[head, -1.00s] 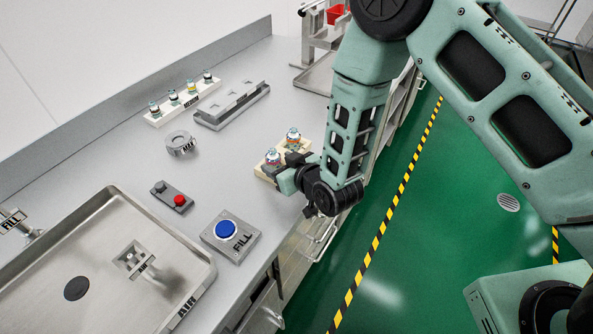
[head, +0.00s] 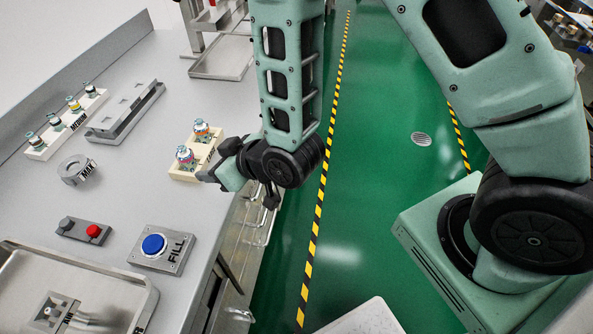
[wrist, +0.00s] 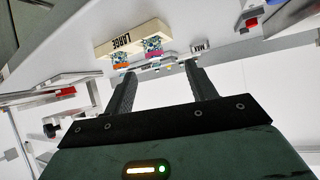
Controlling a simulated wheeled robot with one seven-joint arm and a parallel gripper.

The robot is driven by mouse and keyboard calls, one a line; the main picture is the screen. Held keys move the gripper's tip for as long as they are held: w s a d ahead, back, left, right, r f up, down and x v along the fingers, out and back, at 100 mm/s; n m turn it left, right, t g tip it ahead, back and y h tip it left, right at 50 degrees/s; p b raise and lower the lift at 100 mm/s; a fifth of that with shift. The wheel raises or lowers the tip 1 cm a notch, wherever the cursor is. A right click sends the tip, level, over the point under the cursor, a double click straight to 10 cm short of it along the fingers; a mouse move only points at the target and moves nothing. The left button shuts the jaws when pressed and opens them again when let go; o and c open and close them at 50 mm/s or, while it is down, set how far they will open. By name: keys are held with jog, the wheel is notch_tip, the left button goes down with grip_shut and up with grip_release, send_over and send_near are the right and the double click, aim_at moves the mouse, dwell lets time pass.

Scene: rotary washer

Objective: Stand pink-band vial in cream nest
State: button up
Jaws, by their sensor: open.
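The pink-band vial (head: 185,157) stands upright in the near end of a cream block (head: 185,174) at the counter's right edge. An orange-band vial (head: 200,131) stands behind it in the same block. In the wrist view the pink-band vial (wrist: 152,48), the orange-band vial (wrist: 121,62) and the cream block (wrist: 125,38), lettered LARGE, show beyond the fingers. My gripper (wrist: 160,72) is open, with nothing between its fingers. In the head view my gripper (head: 212,174) is just right of the pink-band vial, apart from it.
A cream rack (head: 62,135) with several vials and a grey slotted rack (head: 125,112) stand to the left. A grey MIX ring (head: 76,170), a red-button box (head: 83,231), a blue FILL button (head: 153,244) and a steel sink (head: 130,284) lie nearer. Counter between them is clear.

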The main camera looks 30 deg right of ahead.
jog(key=s+d+r+g+h, duration=0.2)
jog(key=s+d+r+g, duration=0.1)
jog(key=s, duration=0.3)
jog(key=s+d+r+g+h, duration=0.2)
jog(key=s+d+r+g, duration=0.1)
jog(key=s+r, duration=0.3)
jog(key=s+d+r+n+g+h, duration=0.1)
jog(key=s+d+r+g+h, duration=0.1)
jog(key=s, duration=0.6)
notch_tip(320, 180, up, 2)
jog(key=shift+s+d+r+g, duration=0.2)
jog(key=shift+d+g, duration=0.2)
jog(key=shift+g, duration=0.4)
